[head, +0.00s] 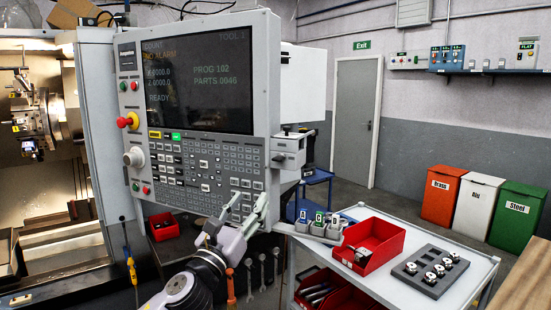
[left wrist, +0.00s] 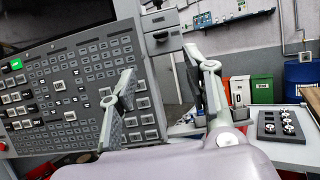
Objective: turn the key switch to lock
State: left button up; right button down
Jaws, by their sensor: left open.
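The machine's control panel (head: 205,150) hangs upright, with a screen above a dense field of keys. I cannot make out a key switch for certain on it. A small grey box (head: 288,150) juts from the panel's right edge, with a dark part on its front; it also shows in the left wrist view (left wrist: 160,32). My left gripper (head: 248,203) is open and empty in front of the panel's lower right corner, below this box. In the left wrist view its two fingers (left wrist: 160,75) stand wide apart, with keys behind the left finger. My right gripper is not in view.
A white cart (head: 455,290) at right bears a red bin (head: 368,245) and a dark tray (head: 430,272) of round parts. A small rack (head: 318,224) stands by the panel's lower right. A red-yellow stop button (head: 128,120) and white knob (head: 134,157) line the panel's left edge.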

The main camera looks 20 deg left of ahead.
aim_at(280, 158)
pick_arm(q)
jog(key=p+x, duration=0.4)
jog(key=x, duration=1.1)
jog(key=shift+f, duration=0.1)
grip_shut()
